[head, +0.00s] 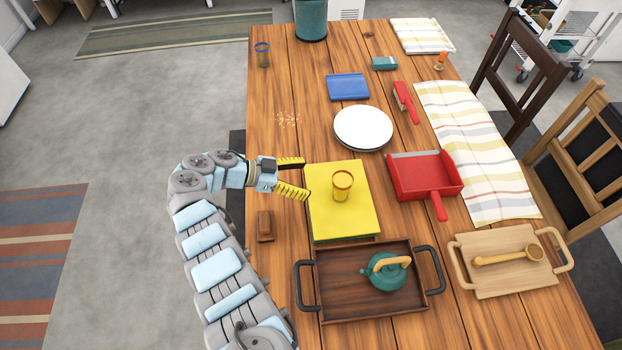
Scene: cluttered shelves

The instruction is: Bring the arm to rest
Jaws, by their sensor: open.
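My gripper (298,178) is at the left edge of the wooden table, with its two yellow-and-black fingers spread apart and nothing between them. It points right, toward a yellow board or book (325,223) on the table. A small yellow cup (342,188) with an orange rim stands on the yellow board, apart from the fingertips. My arm comes up from the bottom of the view, left of the table. The gripper's height above the table is hard to tell.
A dark tray (335,288) holds a green teapot (388,270). A red dustpan (415,174), a white plate (363,127), a blue tray (348,87) and a brown block (265,226) lie around. Chairs (580,165) stand right; open floor (150,130) lies left.

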